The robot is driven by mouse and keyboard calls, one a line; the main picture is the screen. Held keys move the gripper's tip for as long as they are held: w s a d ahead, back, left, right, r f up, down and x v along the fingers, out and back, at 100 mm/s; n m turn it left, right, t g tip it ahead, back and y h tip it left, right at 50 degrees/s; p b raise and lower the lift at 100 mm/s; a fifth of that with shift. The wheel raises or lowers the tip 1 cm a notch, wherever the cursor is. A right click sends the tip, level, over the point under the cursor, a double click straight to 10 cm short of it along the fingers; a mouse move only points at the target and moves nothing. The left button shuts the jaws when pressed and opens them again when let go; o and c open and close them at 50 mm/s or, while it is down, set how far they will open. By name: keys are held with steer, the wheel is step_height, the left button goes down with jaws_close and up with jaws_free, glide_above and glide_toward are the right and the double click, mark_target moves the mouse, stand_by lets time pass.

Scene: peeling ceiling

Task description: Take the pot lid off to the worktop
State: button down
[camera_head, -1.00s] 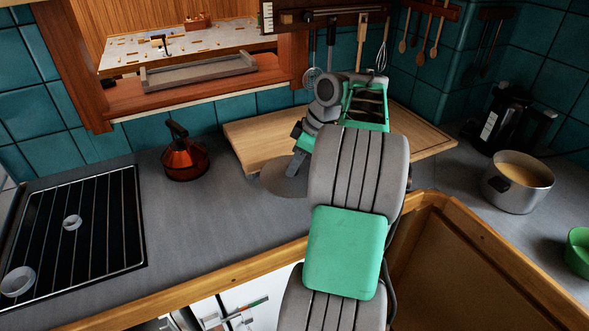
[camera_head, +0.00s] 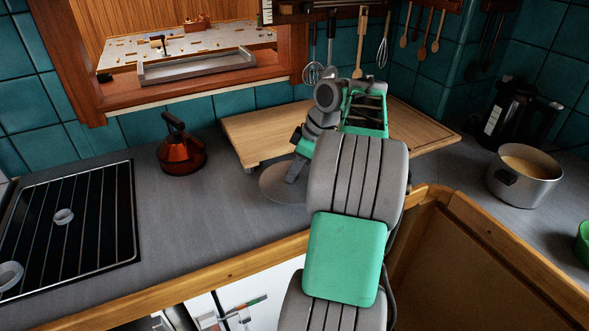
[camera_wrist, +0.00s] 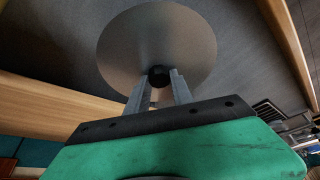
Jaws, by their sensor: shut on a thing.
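The pot lid (camera_head: 283,188) is a flat grey metal disc with a dark knob, just in front of the wooden board. My gripper (camera_head: 292,175) is shut on its knob. In the wrist view the lid (camera_wrist: 150,35) shows nearly whole, with the knob between the fingertips of my gripper (camera_wrist: 160,80). The lid is over the grey worktop (camera_head: 215,215); I cannot tell whether it touches it. My arm hides the lid's right side in the head view. The metal pot (camera_head: 522,185) stands uncovered at the right, with light brown contents.
A wooden board (camera_head: 262,135) lies behind the lid. A copper kettle (camera_head: 181,155) and a hob grate (camera_head: 85,215) are at the left. A black electric kettle (camera_head: 515,115) and a green bowl (camera_head: 583,243) are at the right. Worktop between the kettle and lid is clear.

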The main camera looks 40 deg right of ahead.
steer(key=shift+f+b, duration=1.25)
steer(key=shift+f, duration=0.3)
steer(key=c, duration=1)
jaws_free()
steer(key=shift+c, duration=0.2)
steer(key=p+v, duration=0.4)
steer(key=v, duration=0.4)
steer(key=shift+r, duration=0.15)
step_height(320, 180, up, 4)
steer(key=p, duration=0.4)
steer(key=shift+r+p, duration=0.25)
steer(key=shift+p, duration=0.15)
